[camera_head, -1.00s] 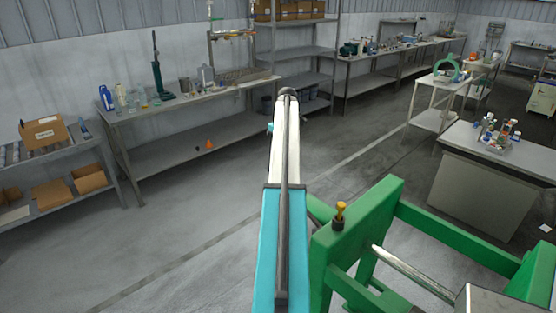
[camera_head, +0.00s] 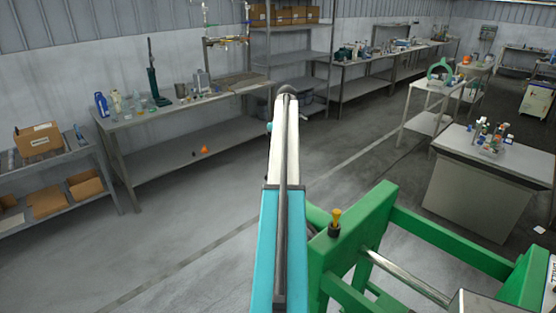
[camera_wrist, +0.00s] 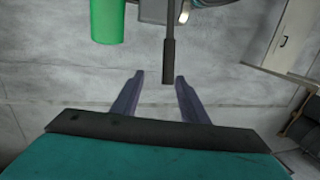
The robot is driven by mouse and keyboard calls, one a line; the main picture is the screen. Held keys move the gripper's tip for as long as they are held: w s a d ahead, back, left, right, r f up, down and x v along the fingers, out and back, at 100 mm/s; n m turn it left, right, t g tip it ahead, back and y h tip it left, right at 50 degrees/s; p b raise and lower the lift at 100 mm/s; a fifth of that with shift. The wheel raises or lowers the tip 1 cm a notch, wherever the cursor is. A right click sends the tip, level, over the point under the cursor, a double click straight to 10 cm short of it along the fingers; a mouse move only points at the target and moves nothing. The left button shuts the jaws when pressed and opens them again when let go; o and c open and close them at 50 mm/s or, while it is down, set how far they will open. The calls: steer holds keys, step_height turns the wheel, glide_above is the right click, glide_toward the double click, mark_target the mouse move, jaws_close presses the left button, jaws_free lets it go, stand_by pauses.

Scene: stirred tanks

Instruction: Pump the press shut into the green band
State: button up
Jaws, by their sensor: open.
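The press is a green frame (camera_head: 368,228) at the lower right of the head view, with a bright metal rod (camera_head: 405,276) running across it. A yellow-topped dark fitting (camera_head: 335,222) stands on its near post. In the wrist view my gripper (camera_wrist: 160,75) is open, with two purple fingers apart. A dark bar with a thicker grip end (camera_wrist: 168,62), perhaps the pump handle, hangs between and just beyond the fingertips; I cannot tell whether they touch. A green cylinder (camera_wrist: 107,20) is at the upper left. I see no readable gauge or green band.
A long bench (camera_head: 190,100) with bottles and tools stands along the back wall. Shelves with cardboard boxes (camera_head: 39,141) are at the left. A grey table (camera_head: 490,172) with small bottles stands beyond the press at the right. The floor (camera_head: 190,225) to the left is clear.

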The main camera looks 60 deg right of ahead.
step_height(320, 180, up, 6)
steer(key=s+p, duration=0.1)
steer(key=s, duration=0.2)
steer(key=shift+d+r, duration=0.2)
steer(key=shift+d, duration=0.05)
stand_by(0.8)
stand_by(0.6)
